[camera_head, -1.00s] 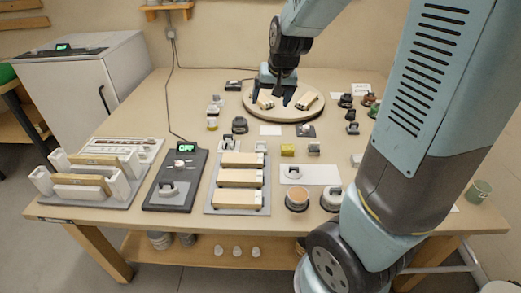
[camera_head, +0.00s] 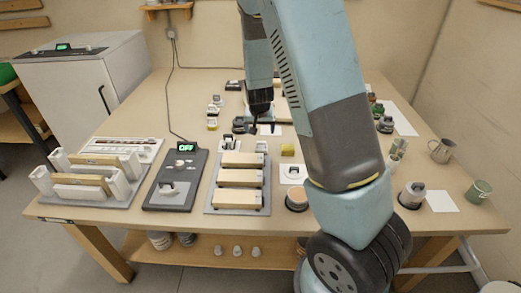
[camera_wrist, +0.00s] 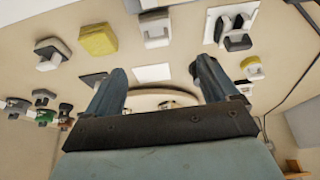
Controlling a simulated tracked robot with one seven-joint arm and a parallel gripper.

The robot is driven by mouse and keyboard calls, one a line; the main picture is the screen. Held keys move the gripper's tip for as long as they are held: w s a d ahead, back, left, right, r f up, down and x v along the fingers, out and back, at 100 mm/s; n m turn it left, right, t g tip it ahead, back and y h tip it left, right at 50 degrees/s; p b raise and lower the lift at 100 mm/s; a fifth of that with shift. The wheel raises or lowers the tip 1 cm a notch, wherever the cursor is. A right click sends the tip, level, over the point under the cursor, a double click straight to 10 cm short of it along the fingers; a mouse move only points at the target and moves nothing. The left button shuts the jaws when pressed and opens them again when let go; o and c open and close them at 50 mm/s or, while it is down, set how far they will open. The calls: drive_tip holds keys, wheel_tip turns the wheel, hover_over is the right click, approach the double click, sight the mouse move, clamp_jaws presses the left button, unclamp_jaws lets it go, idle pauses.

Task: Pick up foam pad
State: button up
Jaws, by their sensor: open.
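A small yellow block (camera_head: 287,150), which looks like the foam pad, lies on the bench to the right of the row of wooden blocks. It also shows at upper left in the wrist view (camera_wrist: 98,40). My gripper (camera_head: 264,128) is above the bench, a little behind and to the left of the yellow block in the head view. In the wrist view my gripper (camera_wrist: 160,66) has its two fingers spread with nothing held between them.
A white card (camera_wrist: 152,73) lies beneath the finger gap. A grey tray (camera_head: 209,209) with wooden blocks and a dark device reading OFF (camera_head: 185,148) stand to the left. A round wooden board (camera_wrist: 150,92) is partly hidden. Several small fixtures surround the area.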

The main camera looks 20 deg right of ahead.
sight(261, 142)
drive_tip(key=x, duration=0.7)
drive_tip(key=shift+d+f, duration=0.1)
drive_tip(key=shift+f, duration=0.1)
drive_tip(key=shift+s+x, duration=0.1)
drive_tip(key=shift+x, duration=1.2)
drive_tip(key=shift+s+x, duration=0.15)
drive_tip(key=shift+x, duration=1.2)
drive_tip(key=shift+c, duration=0.4)
drive_tip(key=c, duration=1.1)
